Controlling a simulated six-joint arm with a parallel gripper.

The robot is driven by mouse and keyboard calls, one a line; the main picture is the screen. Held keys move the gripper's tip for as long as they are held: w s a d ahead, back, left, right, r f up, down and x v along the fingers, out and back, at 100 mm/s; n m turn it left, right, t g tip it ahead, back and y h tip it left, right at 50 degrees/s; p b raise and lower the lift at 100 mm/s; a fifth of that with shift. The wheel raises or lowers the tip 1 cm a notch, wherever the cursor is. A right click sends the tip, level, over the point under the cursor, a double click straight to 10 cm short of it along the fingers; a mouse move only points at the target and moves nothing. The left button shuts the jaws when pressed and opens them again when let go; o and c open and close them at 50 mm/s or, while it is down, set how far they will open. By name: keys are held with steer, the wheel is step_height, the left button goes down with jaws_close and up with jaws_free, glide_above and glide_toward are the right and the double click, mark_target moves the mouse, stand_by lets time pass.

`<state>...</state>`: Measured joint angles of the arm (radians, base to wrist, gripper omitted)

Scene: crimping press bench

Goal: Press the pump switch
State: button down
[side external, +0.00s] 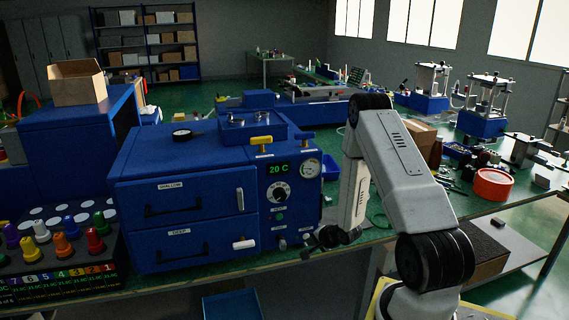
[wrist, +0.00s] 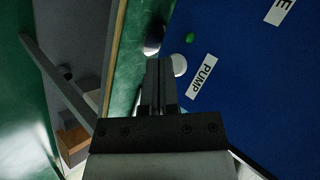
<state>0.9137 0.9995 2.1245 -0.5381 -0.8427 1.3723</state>
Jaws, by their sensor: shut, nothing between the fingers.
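The PUMP label (wrist: 203,83) is on the blue front panel of the press, at right in the wrist view. A pale round switch end (wrist: 180,65) sits beside this label, partly hidden by my gripper. My gripper (wrist: 160,62) is shut and empty, its fingertips right beside the pale switch end. I cannot tell whether they touch it. In the side view my gripper (side external: 308,252) is low at the right front corner of the blue press (side external: 188,150). The pump switch is hard to make out there.
A small green light (wrist: 190,38) and a dark, shiny knob (wrist: 154,38) are close to my fingertips. The panel also carries a dial (side external: 278,191), a gauge (side external: 309,167) and a 20 C display (side external: 278,169).

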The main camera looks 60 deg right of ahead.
steer(key=shift+s+a, duration=0.1)
stand_by(0.3)
steer(key=shift+s+a, duration=2.05)
steer(key=shift+s, duration=0.05)
steer(key=shift+w, duration=0.1)
steer(key=w+a+r+n+g+y, duration=0.25)
steer(key=w+a+r+n, duration=0.35)
steer(key=a+r+n, duration=0.45)
steer(key=s+a+r+n+g, duration=0.2)
steer(key=a+r+n, duration=0.2)
steer(key=a, duration=0.3)
steer(key=s+a+r+n+g+y, duration=0.1)
steer(key=s+a+r+n+g, duration=0.1)
steer(key=a, duration=0.6)
steer(key=shift+s+a+r+n, duration=0.2)
steer(key=shift+s+r+n, duration=0.7)
steer(key=shift+n, duration=0.85)
steer(key=shift+w+r, duration=0.1)
steer(key=shift+w, duration=0.05)
